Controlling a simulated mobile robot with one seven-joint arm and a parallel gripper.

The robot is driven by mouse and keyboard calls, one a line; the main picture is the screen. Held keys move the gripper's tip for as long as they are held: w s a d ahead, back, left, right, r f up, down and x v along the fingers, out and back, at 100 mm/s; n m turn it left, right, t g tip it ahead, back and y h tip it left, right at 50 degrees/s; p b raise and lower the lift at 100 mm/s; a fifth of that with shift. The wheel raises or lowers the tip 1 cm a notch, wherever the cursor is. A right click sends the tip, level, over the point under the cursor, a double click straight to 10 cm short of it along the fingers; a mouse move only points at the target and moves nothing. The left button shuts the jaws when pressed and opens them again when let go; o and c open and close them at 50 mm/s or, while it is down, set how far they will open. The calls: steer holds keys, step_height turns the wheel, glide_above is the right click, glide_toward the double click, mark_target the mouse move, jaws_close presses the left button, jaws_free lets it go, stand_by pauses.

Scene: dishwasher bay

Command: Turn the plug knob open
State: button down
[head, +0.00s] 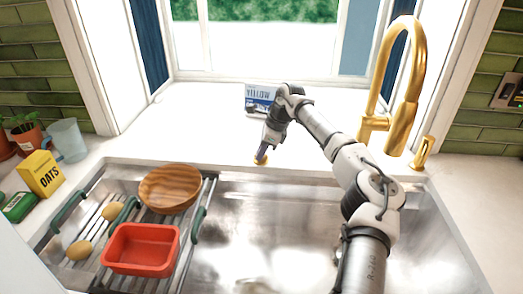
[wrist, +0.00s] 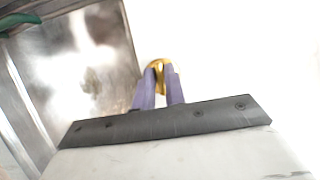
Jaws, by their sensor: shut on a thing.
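The plug knob (head: 261,161) is a small gold piece on the white counter at the sink's back edge. In the wrist view the gold knob (wrist: 158,66) shows between and just beyond the tips of two purple fingers. My gripper (head: 262,151) points down onto it and is shut on it. The gripper also shows in the wrist view (wrist: 159,75). The fingers hide part of the knob, so I cannot tell how far it is turned. The steel sink (head: 300,205) lies in front of it.
A gold faucet (head: 405,110) stands to the right. A rack over the sink's left holds a wooden bowl (head: 169,188), a red tub (head: 141,248) and potatoes. A blue-and-white box (head: 258,97) stands behind my gripper. The oats box (head: 41,174) is far left.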

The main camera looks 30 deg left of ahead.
stand_by(0.4)
steer(key=c, duration=1.5)
jaws_free()
steer(key=shift+o, duration=0.2)
steer(key=shift+r, duration=0.1)
steer(key=b+v, duration=0.2)
steer(key=v, duration=1.1)
steer(key=shift+d+r+b, duration=0.2)
steer(key=shift+r+b, duration=0.1)
steer(key=shift+r, duration=0.05)
